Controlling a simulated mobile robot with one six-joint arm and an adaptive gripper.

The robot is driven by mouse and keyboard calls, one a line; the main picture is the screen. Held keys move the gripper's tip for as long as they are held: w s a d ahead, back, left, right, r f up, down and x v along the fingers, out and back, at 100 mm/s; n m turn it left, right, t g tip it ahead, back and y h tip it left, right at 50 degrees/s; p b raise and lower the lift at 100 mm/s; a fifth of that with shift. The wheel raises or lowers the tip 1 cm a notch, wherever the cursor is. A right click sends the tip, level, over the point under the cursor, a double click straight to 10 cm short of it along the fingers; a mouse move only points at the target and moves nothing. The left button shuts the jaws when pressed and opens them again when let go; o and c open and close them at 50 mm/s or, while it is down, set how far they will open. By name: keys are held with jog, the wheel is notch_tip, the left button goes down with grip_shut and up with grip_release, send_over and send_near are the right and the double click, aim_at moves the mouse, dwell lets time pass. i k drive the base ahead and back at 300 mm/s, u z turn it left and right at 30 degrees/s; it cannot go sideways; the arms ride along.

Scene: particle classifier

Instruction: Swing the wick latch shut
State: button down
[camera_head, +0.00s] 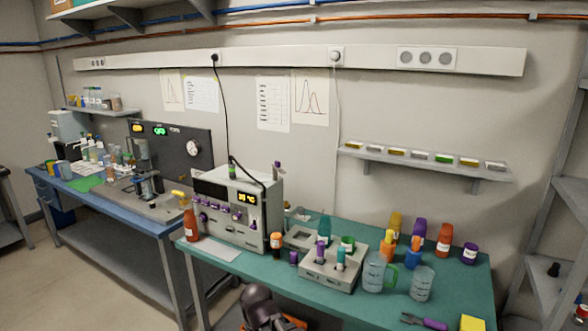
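A white box instrument (237,207) with a yellow lit display and several purple knobs and levers stands on the left part of the green bench. A small purple-topped part (278,167) stands up at its back right corner. I cannot tell which part is the wick latch, or whether it is open or shut. A dark rounded link of my arm shows at the bottom edge, in front of the bench. My gripper cannot be made out in this view.
On the green bench (455,287), a grey block (327,277) holds coloured vials. Glass jugs (374,272), several coloured bottles (444,239) and a purple-handled tool (424,321) stand or lie to the right. A black cable hangs to the instrument. A blue bench (150,222) adjoins left.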

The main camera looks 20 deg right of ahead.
aim_at(277, 165)
jog(key=z, duration=0.45)
jog(key=i, duration=0.9)
jog(key=z, duration=0.65)
